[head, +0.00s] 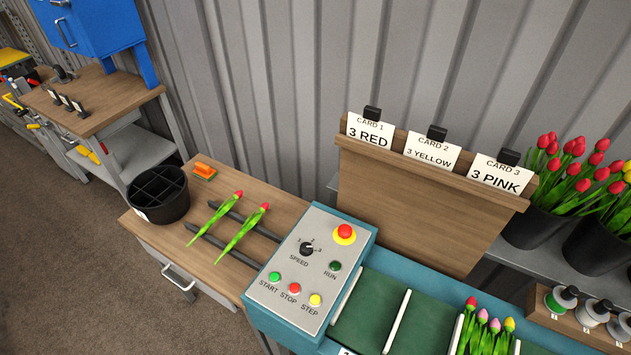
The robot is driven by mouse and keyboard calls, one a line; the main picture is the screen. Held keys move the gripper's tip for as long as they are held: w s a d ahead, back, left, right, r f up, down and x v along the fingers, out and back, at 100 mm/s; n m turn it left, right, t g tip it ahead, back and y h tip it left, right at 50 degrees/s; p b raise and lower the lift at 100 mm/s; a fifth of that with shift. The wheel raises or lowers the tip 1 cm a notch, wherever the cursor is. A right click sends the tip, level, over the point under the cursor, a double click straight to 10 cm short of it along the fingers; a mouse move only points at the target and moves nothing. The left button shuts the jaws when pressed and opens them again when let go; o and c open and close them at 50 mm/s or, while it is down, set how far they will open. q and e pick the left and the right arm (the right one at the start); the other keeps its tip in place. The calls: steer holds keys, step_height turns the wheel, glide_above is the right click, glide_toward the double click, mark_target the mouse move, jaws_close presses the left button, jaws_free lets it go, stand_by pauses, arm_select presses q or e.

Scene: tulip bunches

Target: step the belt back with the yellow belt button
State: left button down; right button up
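The yellow belt button (315,300), labelled STEP, sits at the lower right of the grey control panel (283,297). Beside it on the panel are the red STOP button (294,288) and the green START button (274,276). The dark green belt (368,309) runs off to the right of the panel, divided by white cleats (397,322). Several tulips (484,333) with red, pink and yellow heads lie in one belt compartment near the bottom edge. Neither of my grippers is in view.
A red emergency knob (345,232) and a speed dial (306,248) stand up from the panel. Left of it, two tulips (243,232) lie across dark bars on a wooden bench (284,204) by a black divided bucket (158,194). A card board (411,207) stands behind the belt.

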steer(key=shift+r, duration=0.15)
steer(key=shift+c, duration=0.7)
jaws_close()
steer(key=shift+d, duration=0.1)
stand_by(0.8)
